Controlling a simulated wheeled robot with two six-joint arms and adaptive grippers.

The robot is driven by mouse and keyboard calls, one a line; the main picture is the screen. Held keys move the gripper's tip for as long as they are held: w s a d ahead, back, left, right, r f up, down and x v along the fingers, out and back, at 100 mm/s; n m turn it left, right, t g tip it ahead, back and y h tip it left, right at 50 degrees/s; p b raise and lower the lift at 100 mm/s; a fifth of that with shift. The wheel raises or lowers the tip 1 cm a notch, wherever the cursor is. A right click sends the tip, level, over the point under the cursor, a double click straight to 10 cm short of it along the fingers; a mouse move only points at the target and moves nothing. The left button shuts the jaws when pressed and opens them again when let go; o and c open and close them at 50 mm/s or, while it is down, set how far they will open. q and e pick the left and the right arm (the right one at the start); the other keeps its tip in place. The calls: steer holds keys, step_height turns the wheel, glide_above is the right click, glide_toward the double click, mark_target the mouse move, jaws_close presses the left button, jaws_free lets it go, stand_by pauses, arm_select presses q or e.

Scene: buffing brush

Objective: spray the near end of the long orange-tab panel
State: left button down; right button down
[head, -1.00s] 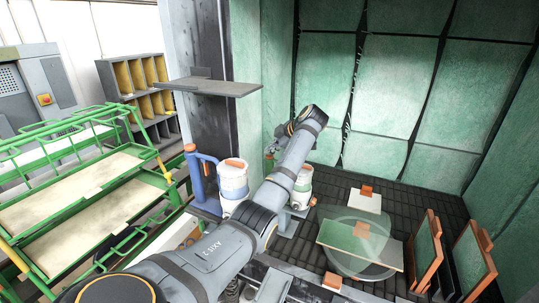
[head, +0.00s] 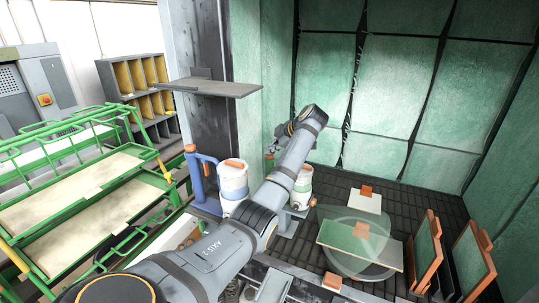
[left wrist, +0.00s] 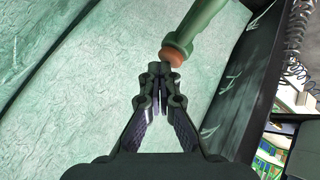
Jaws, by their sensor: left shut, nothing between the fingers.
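The long panel (head: 335,238) with an orange tab (head: 362,230) lies flat in the booth, green on its left part and pale on its right. A see-through greenish disc overlaps it. A smaller pale panel (head: 351,203) with an orange tab lies behind it. My left arm reaches up across the middle; its gripper (head: 271,149) is small and partly hidden beside the wrist, away from the panels. In the left wrist view my left gripper (left wrist: 158,75) is shut and empty. A green handle-like thing (left wrist: 198,25) with an orange-brown end is just beyond the fingertips; contact is unclear. My right gripper is out of view.
Two orange-framed panels (head: 474,262) lean at the right. White pots (head: 232,180) stand left of and behind my arm. A grey shelf (head: 210,88) juts from the column. A green rack (head: 75,190) fills the left. The dark booth floor behind the panels is partly clear.

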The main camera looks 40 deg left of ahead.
mark_target(272, 156)
arm_select(q)
steer(key=shift+r+p, duration=0.35)
steer(key=shift+r, duration=0.45)
steer(key=shift+r+p, duration=1.4)
steer(key=shift+r, duration=1.15)
steer(key=shift+w+f, duration=0.1)
